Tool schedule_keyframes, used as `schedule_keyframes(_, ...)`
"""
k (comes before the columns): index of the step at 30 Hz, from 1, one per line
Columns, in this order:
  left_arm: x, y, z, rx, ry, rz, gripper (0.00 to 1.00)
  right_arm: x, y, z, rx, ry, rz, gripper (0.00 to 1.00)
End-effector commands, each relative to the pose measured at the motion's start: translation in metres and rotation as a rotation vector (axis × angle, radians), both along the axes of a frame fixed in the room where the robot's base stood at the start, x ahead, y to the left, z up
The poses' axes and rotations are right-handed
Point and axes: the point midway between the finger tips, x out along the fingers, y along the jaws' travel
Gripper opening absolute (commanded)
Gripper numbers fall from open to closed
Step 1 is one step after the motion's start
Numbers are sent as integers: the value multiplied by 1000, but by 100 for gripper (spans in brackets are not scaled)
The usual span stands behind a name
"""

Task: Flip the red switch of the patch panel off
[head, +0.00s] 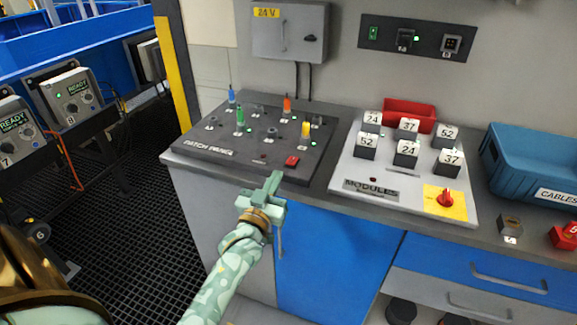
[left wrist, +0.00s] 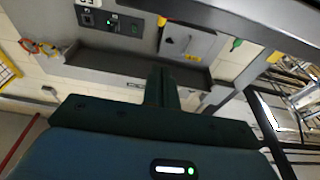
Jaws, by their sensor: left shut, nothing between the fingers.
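The dark patch panel (head: 195,152) lies on the left part of the grey counter. Its red switch (head: 292,160) is at the panel's front right corner. Several coloured plugs stand upright in it, including a green one (head: 240,118) and a yellow one (head: 305,129). My left gripper (head: 272,182) is shut and empty, in front of the counter's front edge, below and left of the red switch and apart from it. In the left wrist view the shut fingers (left wrist: 162,88) show, but the red switch cannot be made out. My right gripper is not in view.
A modules board (head: 345,150) with numbered blocks and a red knob (head: 445,199) lies right of the panel. A red bin (head: 408,113) stands behind it, a blue cable bin (head: 520,165) to the right. A grey 24 V box (head: 290,35) hangs on the wall.

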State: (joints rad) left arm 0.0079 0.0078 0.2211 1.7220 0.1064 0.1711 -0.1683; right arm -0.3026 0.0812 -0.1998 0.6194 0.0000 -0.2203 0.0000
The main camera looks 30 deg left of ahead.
Motion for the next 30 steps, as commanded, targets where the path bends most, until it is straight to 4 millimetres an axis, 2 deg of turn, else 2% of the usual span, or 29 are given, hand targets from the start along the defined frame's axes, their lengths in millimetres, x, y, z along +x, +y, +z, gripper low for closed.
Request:
schedule_keyframes(5, 15, 3, 2, 0, 0, 0, 0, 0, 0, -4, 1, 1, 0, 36)
schedule_keyframes(18, 98, 23, 16, 0, 4, 0, 0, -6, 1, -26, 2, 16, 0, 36)
schedule_keyframes(22, 92, 22, -8, 0, 7, -1, 0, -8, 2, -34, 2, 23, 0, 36)
schedule_keyframes(30, 90, 22, -20, 0, 2, 0, 0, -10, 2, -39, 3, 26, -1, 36)
